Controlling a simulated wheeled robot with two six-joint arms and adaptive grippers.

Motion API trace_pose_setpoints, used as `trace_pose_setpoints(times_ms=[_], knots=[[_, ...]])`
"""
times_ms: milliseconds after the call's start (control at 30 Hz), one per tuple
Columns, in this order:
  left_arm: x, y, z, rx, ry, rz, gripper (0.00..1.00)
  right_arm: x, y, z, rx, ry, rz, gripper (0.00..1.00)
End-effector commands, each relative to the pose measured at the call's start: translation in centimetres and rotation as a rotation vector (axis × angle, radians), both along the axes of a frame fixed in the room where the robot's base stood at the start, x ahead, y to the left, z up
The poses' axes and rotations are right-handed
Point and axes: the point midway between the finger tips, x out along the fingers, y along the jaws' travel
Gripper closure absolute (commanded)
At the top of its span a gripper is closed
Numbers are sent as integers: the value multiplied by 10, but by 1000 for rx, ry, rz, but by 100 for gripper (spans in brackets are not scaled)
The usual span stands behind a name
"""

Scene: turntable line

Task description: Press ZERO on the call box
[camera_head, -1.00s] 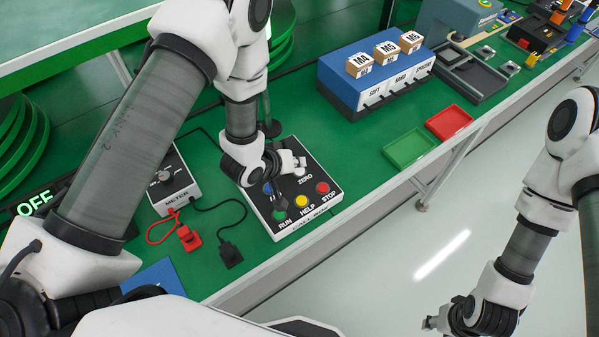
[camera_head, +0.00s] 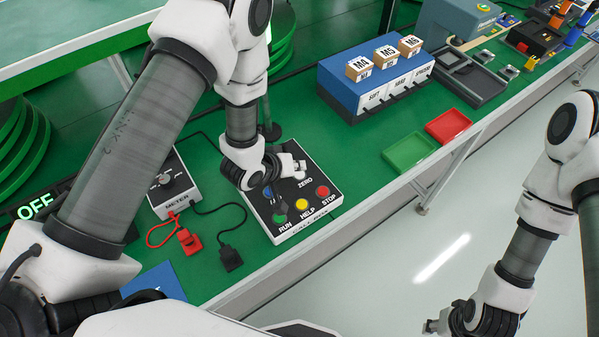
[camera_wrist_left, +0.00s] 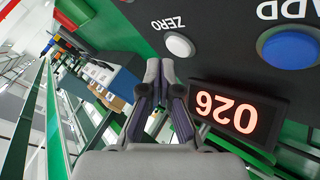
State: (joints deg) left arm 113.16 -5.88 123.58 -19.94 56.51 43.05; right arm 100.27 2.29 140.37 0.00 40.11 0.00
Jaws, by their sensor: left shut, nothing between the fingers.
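The call box (camera_head: 331,204) is a dark-topped box on the green bench. Its front row has a green RUN button (camera_head: 280,218), a yellow HELP button (camera_head: 302,204) and a red STOP button (camera_head: 322,191). The white ZERO button (camera_wrist_left: 178,45) shows in the left wrist view, just beyond and right of my fingertips. A blue button (camera_wrist_left: 289,48) lies right of it. A lit display (camera_wrist_left: 240,114) reads 026, upside down. My left gripper (camera_wrist_left: 162,65) is shut and empty above the box, partly hiding it in the head view. My right gripper (camera_head: 436,325) hangs over the floor, its fingers unclear.
A meter (camera_head: 173,185) with red and black leads stands left of the box. A blue sorter (camera_head: 340,95) with several small cartons, a green tray (camera_head: 409,151) and a red tray (camera_head: 448,126) stand further right. Bare green bench lies between.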

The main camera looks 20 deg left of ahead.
Motion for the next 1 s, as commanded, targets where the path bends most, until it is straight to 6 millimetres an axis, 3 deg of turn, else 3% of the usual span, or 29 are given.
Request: trace_pose_setpoints(times_ms=[1000], knots=[[0,0,-11,0,0,0,100,0,0,-6,0,0,0,60]])
